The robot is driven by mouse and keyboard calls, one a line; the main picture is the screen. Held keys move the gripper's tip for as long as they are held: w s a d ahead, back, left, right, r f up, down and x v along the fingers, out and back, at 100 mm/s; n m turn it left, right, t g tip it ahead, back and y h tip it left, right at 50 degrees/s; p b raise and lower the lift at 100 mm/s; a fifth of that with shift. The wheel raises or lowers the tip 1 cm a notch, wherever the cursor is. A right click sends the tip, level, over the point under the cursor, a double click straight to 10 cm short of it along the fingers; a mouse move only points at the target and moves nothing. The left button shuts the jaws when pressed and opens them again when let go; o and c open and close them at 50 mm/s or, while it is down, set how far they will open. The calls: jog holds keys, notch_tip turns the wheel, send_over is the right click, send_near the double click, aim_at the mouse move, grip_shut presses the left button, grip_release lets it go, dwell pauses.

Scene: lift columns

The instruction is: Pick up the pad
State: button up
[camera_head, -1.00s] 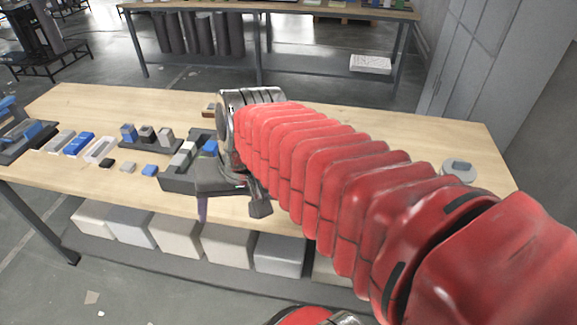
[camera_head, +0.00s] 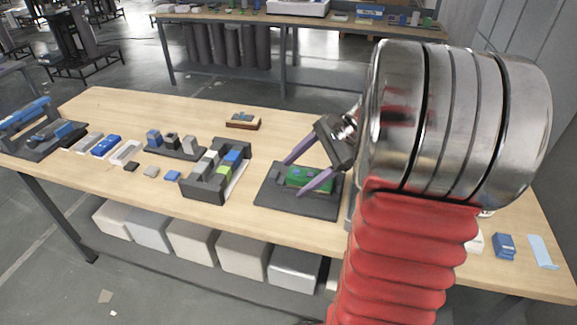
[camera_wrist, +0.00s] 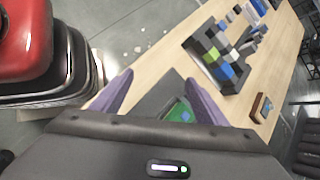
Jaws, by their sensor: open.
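A flat light-blue piece (camera_head: 543,252) that looks like a pad lies at the right end of the table in the head view. My gripper (camera_head: 295,178) has two purple fingers, spread open and empty. They reach over a green circuit board (camera_head: 312,180) on a dark base plate (camera_head: 285,206); I cannot tell whether they touch the board. In the wrist view the fingers stand apart around the board (camera_wrist: 180,112), which my gripper body partly hides. The light-blue piece is not in the wrist view.
A blue block (camera_head: 504,245) lies beside the light-blue piece. A dark fixture with coloured blocks (camera_head: 205,188) stands left of the base plate. A small brown tray (camera_head: 243,121) lies at the back. My arm hides part of the table's right side.

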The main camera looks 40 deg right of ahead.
jog(key=s+d+f+m+t, duration=0.1)
jog(key=d+m, duration=0.1)
jog(key=d, duration=0.3)
jog(key=s+d+f+m+t, duration=0.1)
jog(key=d+m+t, duration=0.1)
jog(key=d, duration=0.4)
jog(key=s+d+f+m+t+y, duration=0.1)
jog(key=d+m, duration=0.3)
jog(key=d, duration=0.2)
jog(key=shift+f+t, duration=0.35)
jog(key=shift+t, duration=0.05)
send_near(309, 173)
jog(key=shift+x, duration=2.05)
jog(key=shift+x, duration=2.65)
jog(key=shift+s, duration=0.1)
jog(key=shift+c, duration=0.2)
